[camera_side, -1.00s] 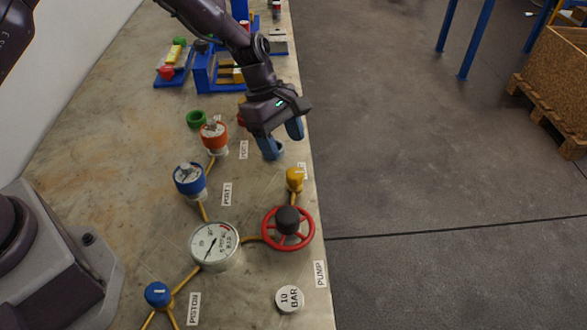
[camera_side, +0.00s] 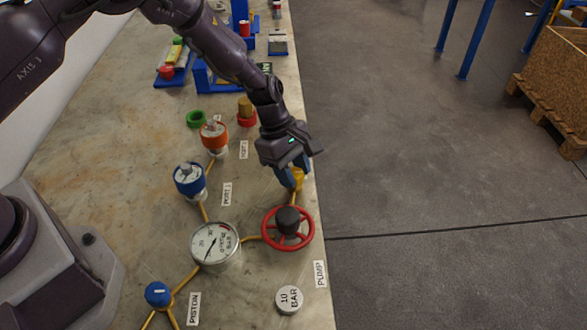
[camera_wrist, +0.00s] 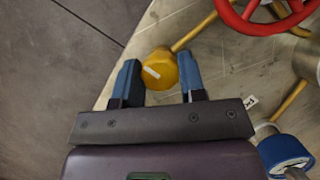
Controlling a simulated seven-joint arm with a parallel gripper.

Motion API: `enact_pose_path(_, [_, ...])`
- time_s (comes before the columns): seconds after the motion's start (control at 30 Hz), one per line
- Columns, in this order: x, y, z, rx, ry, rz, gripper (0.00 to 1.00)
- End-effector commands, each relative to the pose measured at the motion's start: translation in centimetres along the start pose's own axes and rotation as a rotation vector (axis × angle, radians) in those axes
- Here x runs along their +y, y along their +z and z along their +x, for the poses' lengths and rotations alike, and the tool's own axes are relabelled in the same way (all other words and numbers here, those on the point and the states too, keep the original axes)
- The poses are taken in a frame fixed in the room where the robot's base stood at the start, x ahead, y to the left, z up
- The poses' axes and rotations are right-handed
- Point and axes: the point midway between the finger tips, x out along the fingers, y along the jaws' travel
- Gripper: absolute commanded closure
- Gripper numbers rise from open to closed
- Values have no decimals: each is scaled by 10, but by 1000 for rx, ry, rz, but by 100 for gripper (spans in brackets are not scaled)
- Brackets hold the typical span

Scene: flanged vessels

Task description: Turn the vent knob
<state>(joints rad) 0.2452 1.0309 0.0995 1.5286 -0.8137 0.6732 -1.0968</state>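The vent knob is a yellow knob (camera_side: 297,177) with a white mark, near the bench's right edge on a yellow pipe. In the wrist view the yellow knob (camera_wrist: 158,70) lies between the two blue fingers, a little nearer the left one. My gripper (camera_side: 294,174) is over the knob in the side view, partly hiding it and its label. My gripper (camera_wrist: 159,78) is open in the wrist view, with a gap beside the knob at the right finger. Whether the left finger touches the knob I cannot tell.
A red handwheel (camera_side: 288,228) with a black hub stands just in front of the knob. A pressure gauge (camera_side: 215,246) and blue vessel (camera_side: 190,180) are to the left, an orange vessel (camera_side: 214,138) behind. The bench edge is close on the right.

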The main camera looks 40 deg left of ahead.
Motion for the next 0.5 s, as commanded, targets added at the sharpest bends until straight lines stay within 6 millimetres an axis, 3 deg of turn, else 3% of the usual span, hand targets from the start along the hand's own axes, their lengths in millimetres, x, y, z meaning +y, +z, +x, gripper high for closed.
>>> enact_pose_path(0.5, [1,0,-1,1,-47,116,86])
